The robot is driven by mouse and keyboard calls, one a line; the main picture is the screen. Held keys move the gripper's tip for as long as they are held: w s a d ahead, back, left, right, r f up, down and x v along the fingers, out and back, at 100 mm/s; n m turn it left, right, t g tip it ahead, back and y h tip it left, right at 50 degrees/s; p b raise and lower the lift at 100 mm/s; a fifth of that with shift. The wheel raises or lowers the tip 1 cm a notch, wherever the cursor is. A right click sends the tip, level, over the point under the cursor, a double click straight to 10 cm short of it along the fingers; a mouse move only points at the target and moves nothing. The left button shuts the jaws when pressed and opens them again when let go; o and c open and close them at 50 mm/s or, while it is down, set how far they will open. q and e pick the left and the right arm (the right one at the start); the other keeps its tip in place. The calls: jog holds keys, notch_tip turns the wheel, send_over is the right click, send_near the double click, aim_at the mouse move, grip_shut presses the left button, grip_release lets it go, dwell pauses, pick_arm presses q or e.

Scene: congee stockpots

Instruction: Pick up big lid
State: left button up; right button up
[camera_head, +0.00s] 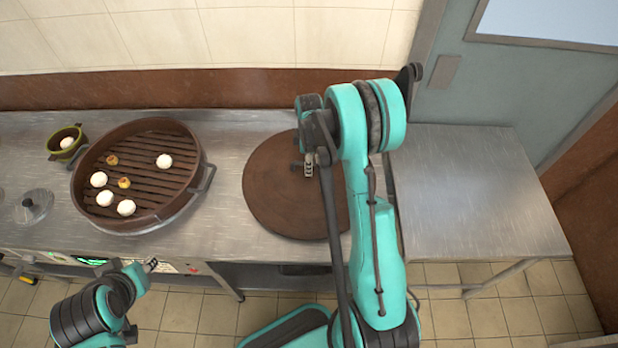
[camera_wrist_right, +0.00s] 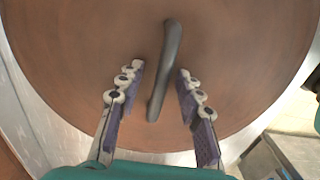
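The big lid (camera_head: 275,200) is a round brown disc lying on the metal counter, partly covered by my right arm in the head view. In the right wrist view the lid (camera_wrist_right: 75,60) fills most of the picture, and its dark bar handle (camera_wrist_right: 168,70) stands between my fingers. My right gripper (camera_wrist_right: 158,80) is open, one finger on each side of the handle, with a visible gap on both sides. It also shows over the lid in the head view (camera_head: 308,170). My left gripper (camera_head: 150,266) is low at the front left, away from the lid; its fingers are too small to read.
A large round steamer (camera_head: 190,140) with several white buns stands left of the lid. A small green pot (camera_head: 66,142) and a small glass lid (camera_head: 33,205) are at the far left. A lower metal table (camera_head: 475,195) on the right is bare.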

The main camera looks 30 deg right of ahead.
jog(key=shift+f+b, duration=0.15)
jog(key=shift+b, duration=0.15)
dwell(0.5)
jog(key=shift+c, duration=0.4)
grip_shut()
